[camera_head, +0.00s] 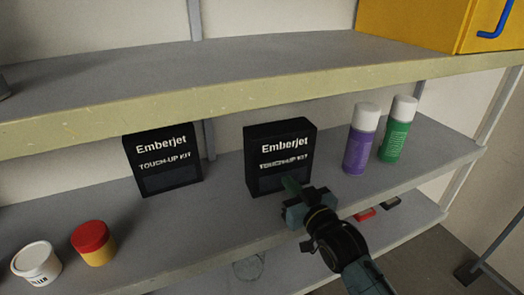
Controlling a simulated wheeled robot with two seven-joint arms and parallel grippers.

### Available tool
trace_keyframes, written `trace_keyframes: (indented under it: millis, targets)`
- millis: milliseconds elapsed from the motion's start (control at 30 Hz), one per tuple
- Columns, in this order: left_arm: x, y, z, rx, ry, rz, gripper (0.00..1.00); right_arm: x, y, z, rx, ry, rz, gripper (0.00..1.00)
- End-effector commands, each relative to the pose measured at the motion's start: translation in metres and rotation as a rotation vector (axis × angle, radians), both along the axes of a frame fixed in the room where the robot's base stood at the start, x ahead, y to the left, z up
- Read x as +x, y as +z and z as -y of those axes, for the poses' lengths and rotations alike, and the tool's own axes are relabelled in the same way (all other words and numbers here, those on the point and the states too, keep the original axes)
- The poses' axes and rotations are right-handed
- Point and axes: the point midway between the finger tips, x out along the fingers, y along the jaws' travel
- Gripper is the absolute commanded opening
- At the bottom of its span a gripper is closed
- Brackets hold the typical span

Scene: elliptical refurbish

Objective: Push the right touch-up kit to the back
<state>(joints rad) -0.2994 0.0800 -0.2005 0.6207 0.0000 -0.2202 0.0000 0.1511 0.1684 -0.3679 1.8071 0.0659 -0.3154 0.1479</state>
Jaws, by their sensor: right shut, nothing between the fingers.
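The right touch-up kit (271,150), a black box lettered "Emberjet", stands upright on the middle shelf (218,222). A second, matching touch-up kit (165,173) stands upright to its left, with a gap between them. My right gripper (293,186) is shut and empty, at the lower right of the right kit's front face. Its fingertips overlap the box's lower front in the picture; I cannot tell whether they touch it. My left gripper is not in view.
A purple spray can (358,146) and a green one (396,136) stand right of the kit. A red-lidded jar (93,243) and a white tub (36,263) stand front left. The upper shelf (200,96) passes above the kits.

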Motion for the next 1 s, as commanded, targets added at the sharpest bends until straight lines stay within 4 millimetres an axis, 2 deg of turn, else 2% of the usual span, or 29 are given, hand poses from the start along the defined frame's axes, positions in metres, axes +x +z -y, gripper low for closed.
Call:
trace_keyframes:
  millis: [1000]
  targets:
    - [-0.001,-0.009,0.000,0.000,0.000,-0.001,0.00,0.030,0.004,-0.014,0.006,0.004,0.010,0.00]
